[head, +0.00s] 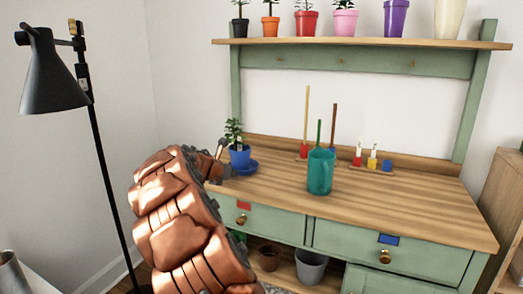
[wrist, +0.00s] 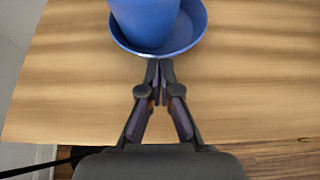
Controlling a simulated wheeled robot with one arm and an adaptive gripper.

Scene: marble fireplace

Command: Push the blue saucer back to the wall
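The blue saucer (head: 248,168) sits on the left part of the wooden bench top, with a blue pot (head: 239,155) holding a small green plant on it. In the wrist view the saucer (wrist: 187,42) is at the top, under the blue pot (wrist: 144,20). My gripper (wrist: 159,63) is in front of the saucer, fingertips together at its near rim, with nothing held between them. It looks to be touching or almost touching the rim. In the head view my gripper (head: 226,170) is partly hidden behind my arm, left of the saucer.
A shelf of potted plants (head: 360,42) hangs above. A black lamp (head: 55,75) stands at left.

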